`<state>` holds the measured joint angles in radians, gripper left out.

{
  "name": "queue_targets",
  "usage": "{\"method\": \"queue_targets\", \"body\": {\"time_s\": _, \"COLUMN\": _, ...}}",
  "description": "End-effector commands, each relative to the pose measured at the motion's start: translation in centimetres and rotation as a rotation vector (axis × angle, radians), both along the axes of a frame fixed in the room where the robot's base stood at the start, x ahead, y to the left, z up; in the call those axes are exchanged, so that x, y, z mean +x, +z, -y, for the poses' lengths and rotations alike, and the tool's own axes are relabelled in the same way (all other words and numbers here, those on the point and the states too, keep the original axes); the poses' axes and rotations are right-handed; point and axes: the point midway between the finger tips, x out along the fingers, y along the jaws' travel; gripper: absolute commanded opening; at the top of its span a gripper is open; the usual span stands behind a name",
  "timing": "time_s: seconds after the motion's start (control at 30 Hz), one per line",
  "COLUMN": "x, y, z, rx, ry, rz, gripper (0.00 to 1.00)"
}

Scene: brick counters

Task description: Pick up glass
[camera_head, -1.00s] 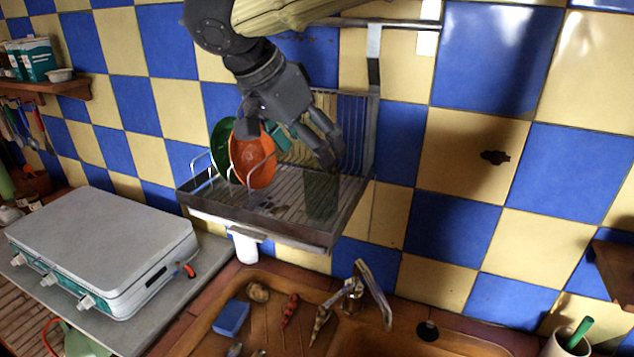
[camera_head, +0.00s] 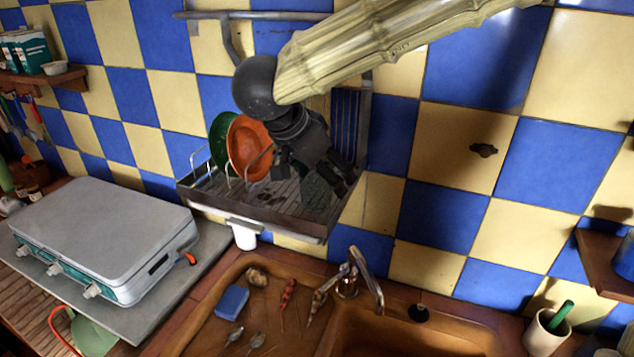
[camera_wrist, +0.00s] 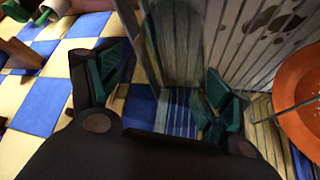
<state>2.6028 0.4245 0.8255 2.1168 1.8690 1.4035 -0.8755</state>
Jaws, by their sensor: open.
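The glass (camera_head: 317,191) is a dark, see-through tumbler near the right end of the dish rack's slatted tray. In the wrist view the glass (camera_wrist: 178,45) shows as a faint greenish shape just beyond the fingers, roughly between them. My gripper (camera_head: 316,172) is above the rack, close to the glass, and covers its upper part in the head view. In the wrist view my gripper (camera_wrist: 164,86) has its green-padded fingers spread wide with nothing held. I cannot tell whether a finger touches the glass.
The dish rack (camera_head: 255,216) has a raised rim and a wire back against the tiled wall. An orange plate (camera_head: 247,147) and a green plate (camera_head: 218,140) stand in it left of my gripper. Below are a sink (camera_head: 205,325) and faucet (camera_head: 362,275); a camp stove (camera_head: 105,225) is at left.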

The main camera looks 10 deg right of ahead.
Motion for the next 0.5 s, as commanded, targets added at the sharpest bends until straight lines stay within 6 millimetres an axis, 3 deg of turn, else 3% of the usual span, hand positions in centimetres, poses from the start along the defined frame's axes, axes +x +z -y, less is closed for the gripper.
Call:
{"method": "queue_targets", "body": {"time_s": 0.2, "x": 0.01, "y": -0.02, "z": 0.0, "rx": 0.0, "ry": 0.001, "rz": 0.001, "gripper": 0.77}}
{"method": "queue_targets", "body": {"time_s": 0.4, "x": 0.01, "y": -0.01, "z": 0.0, "rx": 0.0, "ry": 0.001, "rz": 0.001, "gripper": 0.4}}
{"method": "queue_targets", "body": {"time_s": 0.5, "x": 0.01, "y": 0.0, "z": 0.01, "rx": 0.0, "ry": 0.001, "rz": 0.001, "gripper": 0.27}}
